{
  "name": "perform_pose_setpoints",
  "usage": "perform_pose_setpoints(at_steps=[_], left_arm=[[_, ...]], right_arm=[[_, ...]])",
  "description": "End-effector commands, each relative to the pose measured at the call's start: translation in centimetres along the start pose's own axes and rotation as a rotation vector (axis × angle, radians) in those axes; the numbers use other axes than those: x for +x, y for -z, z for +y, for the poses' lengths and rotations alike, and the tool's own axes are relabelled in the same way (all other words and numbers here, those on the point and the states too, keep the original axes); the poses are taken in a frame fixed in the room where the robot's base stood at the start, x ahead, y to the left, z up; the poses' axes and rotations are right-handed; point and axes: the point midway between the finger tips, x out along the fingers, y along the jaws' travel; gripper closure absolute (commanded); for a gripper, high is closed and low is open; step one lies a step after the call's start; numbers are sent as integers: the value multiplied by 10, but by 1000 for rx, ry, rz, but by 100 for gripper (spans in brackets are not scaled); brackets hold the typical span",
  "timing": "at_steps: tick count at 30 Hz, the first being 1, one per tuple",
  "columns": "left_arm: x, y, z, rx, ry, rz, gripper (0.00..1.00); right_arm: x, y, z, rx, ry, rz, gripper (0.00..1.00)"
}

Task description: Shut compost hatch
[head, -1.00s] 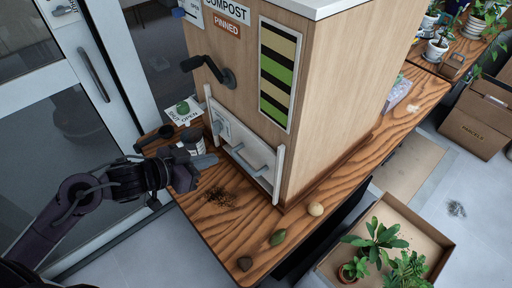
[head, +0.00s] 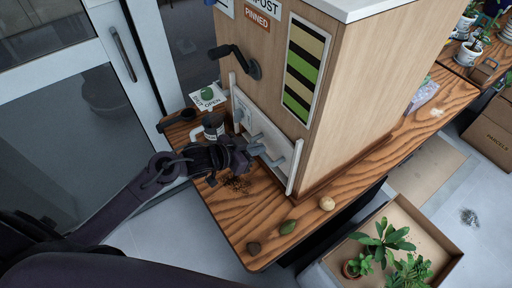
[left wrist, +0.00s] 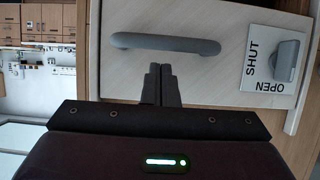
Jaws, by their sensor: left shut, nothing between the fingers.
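The compost hatch (head: 272,138) is a pale panel between white side rails, low on the front of the wooden cabinet (head: 350,110). In the left wrist view the panel (left wrist: 215,75) carries a grey bar handle (left wrist: 165,44). Beside it is a SHUT/OPEN plate (left wrist: 258,85) with a grey latch knob (left wrist: 285,60). My left gripper (head: 262,150) is in front of the hatch, shut and empty. Its fingertips (left wrist: 160,72) overlap the panel just below the handle in the wrist picture; contact is unclear. The arm partly hides the hatch's lower part. My right gripper is out of view.
A black crank (head: 235,60) sticks out above the hatch. A dark-labelled jar (head: 212,125) and a black scoop (head: 175,120) stand left of my gripper. A glass door is at left.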

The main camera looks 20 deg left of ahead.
Motion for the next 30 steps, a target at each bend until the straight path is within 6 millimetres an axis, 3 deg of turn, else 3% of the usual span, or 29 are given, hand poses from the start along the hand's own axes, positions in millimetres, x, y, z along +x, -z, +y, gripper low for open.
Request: perform_pose_setpoints(at_steps=[15,17,24,30], left_arm=[[4,-12,0,-1,0,0,100],[8,-20,1,-2,-1,0,100],[35,-78,1,-4,-1,-1,100],[47,-102,1,-2,-1,1,100]], right_arm=[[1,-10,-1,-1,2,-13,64],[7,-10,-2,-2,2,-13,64],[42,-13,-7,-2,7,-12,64],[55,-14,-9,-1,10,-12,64]])
